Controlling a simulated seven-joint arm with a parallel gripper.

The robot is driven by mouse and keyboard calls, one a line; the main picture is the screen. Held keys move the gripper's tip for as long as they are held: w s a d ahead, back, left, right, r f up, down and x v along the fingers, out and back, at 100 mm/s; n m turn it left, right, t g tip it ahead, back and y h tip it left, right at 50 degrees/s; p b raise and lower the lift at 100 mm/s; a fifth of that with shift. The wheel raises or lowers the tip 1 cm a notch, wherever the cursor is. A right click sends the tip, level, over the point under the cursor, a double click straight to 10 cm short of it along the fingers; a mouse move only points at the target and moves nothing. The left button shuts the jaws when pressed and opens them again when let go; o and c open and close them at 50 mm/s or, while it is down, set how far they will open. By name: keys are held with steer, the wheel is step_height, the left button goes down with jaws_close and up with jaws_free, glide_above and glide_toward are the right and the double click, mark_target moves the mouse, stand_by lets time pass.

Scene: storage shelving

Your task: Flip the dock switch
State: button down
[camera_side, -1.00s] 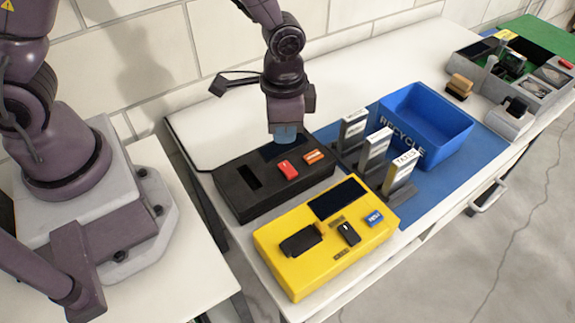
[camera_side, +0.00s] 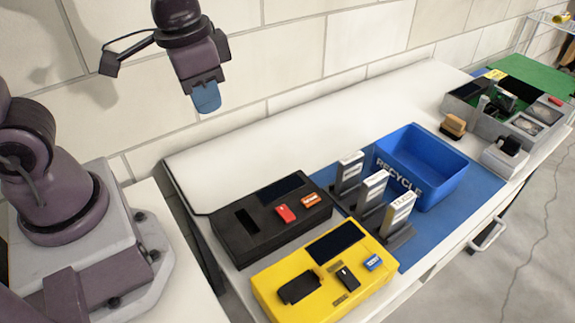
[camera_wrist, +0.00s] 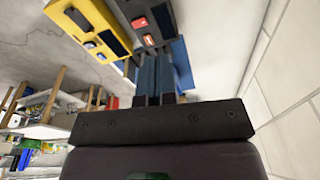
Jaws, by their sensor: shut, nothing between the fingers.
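Two docks lie side by side on the white table. The black dock (camera_side: 262,235) has a dark screen, a slot, a red switch (camera_side: 285,213) and an orange-and-white piece (camera_side: 310,199). The yellow dock (camera_side: 325,308) has a dark screen, a black hatch-like piece, a black switch (camera_side: 347,278) and a blue label piece (camera_side: 373,262). I cannot tell which way either switch is set. My gripper (camera_side: 207,97) is shut and empty, high above the table's back left, well clear of both docks. In the wrist view, its blue fingers (camera_wrist: 158,78) are together, with the docks beyond.
A blue RECYCLE bin (camera_side: 423,165) stands on a blue mat, right of several upright labelled holders (camera_side: 374,191). A grey parts tray (camera_side: 510,105) and a brown-topped brush (camera_side: 453,125) are farther right. The white tabletop behind the docks is clear.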

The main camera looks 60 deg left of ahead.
steer(key=s+a+r+n+t, duration=0.1)
steer(key=s+a+r+t, duration=0.2)
steer(key=r, duration=0.4)
steer(key=shift+s+r+n+t, duration=0.3)
steer(key=shift+s+n+t, duration=0.15)
steer(key=shift+s, duration=0.2)
steer(key=shift+a+f, duration=0.1)
steer(key=w+d+f+m+g, duration=0.2)
steer(key=w+d+f+m, duration=0.2)
steer(key=m, duration=0.5)
steer(key=w+d+f+m+g, duration=0.3)
steer(key=w+d+f+m, duration=0.2)
steer(key=w+f+m, duration=0.3)
steer(key=shift+w+d+f+m, duration=0.3)
steer(key=shift+f+m, duration=0.25)
steer(key=shift+f, duration=0.95)
